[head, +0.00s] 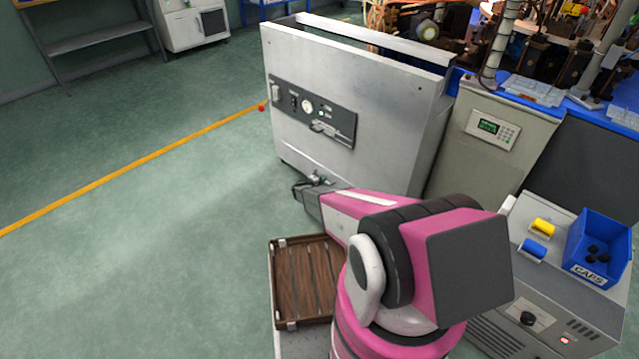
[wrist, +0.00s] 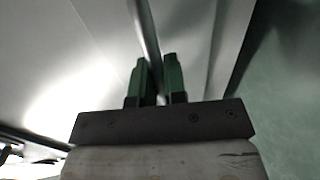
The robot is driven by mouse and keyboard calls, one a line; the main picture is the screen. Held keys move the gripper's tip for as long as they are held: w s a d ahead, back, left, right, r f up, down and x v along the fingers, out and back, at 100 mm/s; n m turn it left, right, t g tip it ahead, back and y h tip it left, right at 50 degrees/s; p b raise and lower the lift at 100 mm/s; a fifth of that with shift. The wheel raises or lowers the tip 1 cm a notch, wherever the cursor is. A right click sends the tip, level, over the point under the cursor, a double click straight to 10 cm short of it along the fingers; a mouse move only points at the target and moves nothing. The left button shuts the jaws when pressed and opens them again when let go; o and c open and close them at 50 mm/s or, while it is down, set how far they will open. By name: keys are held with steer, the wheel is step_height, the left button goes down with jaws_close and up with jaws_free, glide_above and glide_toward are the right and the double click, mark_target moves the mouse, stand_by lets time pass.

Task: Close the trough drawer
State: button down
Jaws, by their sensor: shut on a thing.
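The large silver metal unit (head: 350,100) stands left of the machine, with a dark control panel on its broad face. I take it to be the trough drawer; a long dark gap shows along its top, behind the front. My gripper (head: 312,183) is low in front of this face. In the wrist view my gripper's two green fingers (wrist: 157,75) are shut on a thin metal bar (wrist: 147,30), which looks like a handle and runs up past the fingertips. The bar is hidden by the gripper and arm in the head view.
A wooden slatted crate (head: 305,280) stands just below my arm. A grey box with a blue CAPS bin (head: 597,245) is at the right. A beige cabinet with a keypad (head: 490,130) adjoins the silver unit. Open green floor (head: 150,240) lies at the left.

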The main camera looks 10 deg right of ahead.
steer(key=c, duration=1.2)
jaws_free()
steer(key=shift+w+d, duration=0.15)
steer(key=shift+d, duration=0.1)
steer(key=v, duration=1.1)
steer(key=s+d+r+m+g+y, duration=0.2)
steer(key=s+d+r+m+g, duration=0.15)
steer(key=s+r, duration=0.6)
steer(key=s+d+r+m+g+y, duration=0.2)
steer(key=s+d+r+g, duration=0.4)
steer(key=r, duration=0.6)
steer(key=s+a+r+m+y, duration=0.1)
steer(key=s+r+y, duration=0.3)
steer(key=s+r, duration=0.4)
steer(key=s+a+r+y, duration=0.4)
steer(key=s+r, duration=0.5)
steer(key=s, duration=0.1)
steer(key=shift+m+y, duration=0.3)
steer(key=shift+m, duration=0.05)
